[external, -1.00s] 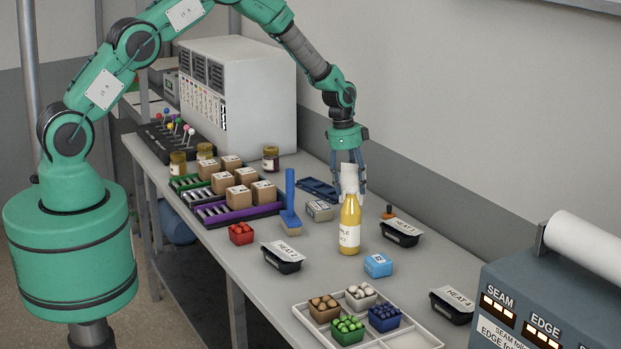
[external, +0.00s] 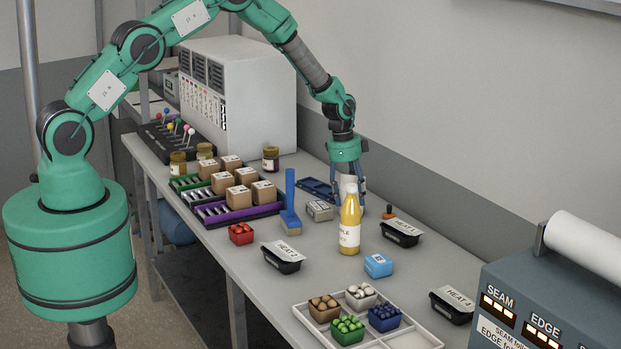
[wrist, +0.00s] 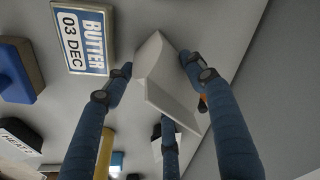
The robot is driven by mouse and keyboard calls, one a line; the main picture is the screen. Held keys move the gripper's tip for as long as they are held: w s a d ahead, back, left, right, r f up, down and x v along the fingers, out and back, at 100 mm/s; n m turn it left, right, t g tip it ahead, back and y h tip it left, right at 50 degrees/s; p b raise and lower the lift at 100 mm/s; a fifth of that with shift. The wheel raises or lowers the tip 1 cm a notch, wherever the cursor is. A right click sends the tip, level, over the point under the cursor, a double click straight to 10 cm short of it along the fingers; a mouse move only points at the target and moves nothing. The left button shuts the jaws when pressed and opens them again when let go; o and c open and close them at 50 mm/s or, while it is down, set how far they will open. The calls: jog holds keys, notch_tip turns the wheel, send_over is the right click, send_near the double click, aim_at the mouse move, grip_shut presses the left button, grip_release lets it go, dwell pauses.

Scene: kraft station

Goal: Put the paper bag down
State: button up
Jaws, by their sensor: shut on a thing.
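The white paper bag (wrist: 158,65) is between the fingers of my gripper (wrist: 160,82) in the wrist view, with dark blue fingers around it on several sides. My gripper is shut on it. In the external view my gripper (external: 348,190) points down low over the table, behind the yellow bottle (external: 349,230). Only a little of the bag (external: 347,180) shows there between the fingers, and the bottle hides its lower part. I cannot tell whether the bag's base touches the table.
A butter pack (wrist: 84,38) lies close beside the bag; it also shows in the external view (external: 319,210). A blue-handled tool (external: 290,205) stands left of it.

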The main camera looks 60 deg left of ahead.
jog(key=shift+f, duration=0.1)
jog(key=o, duration=1.4)
jog(key=shift+s+a+r+b, duration=0.15)
jog(key=shift+s+a+r, duration=0.05)
jog(key=shift+r, duration=1.8)
jog(key=shift+s+a+r+b, duration=0.15)
jog(key=shift+s+a+r, duration=0.1)
jog(key=shift+r, duration=1.8)
jog(key=shift+s+a+r+b, duration=0.15)
jog(key=shift+s+r, duration=0.05)
jog(key=shift+r, duration=1.8)
